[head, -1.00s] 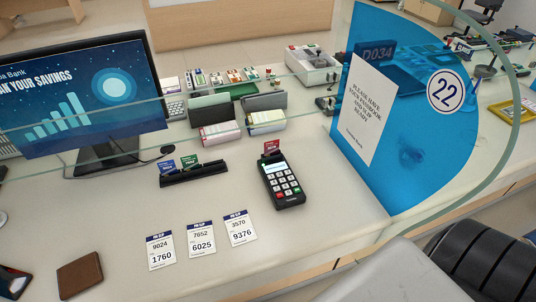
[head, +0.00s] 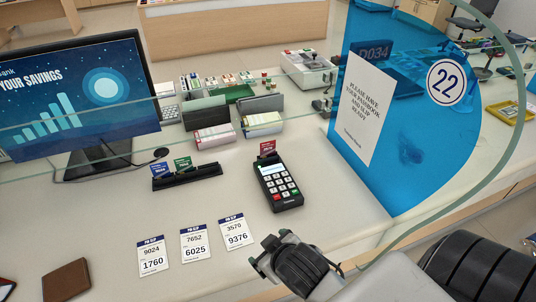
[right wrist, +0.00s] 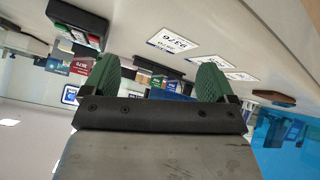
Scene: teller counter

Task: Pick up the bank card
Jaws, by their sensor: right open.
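Several bank cards show. A red card (head: 267,149) stands upright at the far end of the black card terminal (head: 278,186). A blue card (head: 161,170) and a green card (head: 183,164) stand in a black holder (head: 188,178) to its left. My right gripper (head: 270,250) is at the counter's near edge, below and apart from the terminal. In the right wrist view its green fingertips (right wrist: 158,78) are spread with nothing held between them. There the terminal (right wrist: 76,27) and red card (right wrist: 80,67) show at upper left. My left gripper is out of view.
Several PIN slips (head: 194,244) lie flat left of my right gripper. A brown wallet (head: 66,281) is at lower left. A clear glass screen crosses the counter, with a blue panel (head: 420,150) at right. A monitor (head: 75,95) stands at left.

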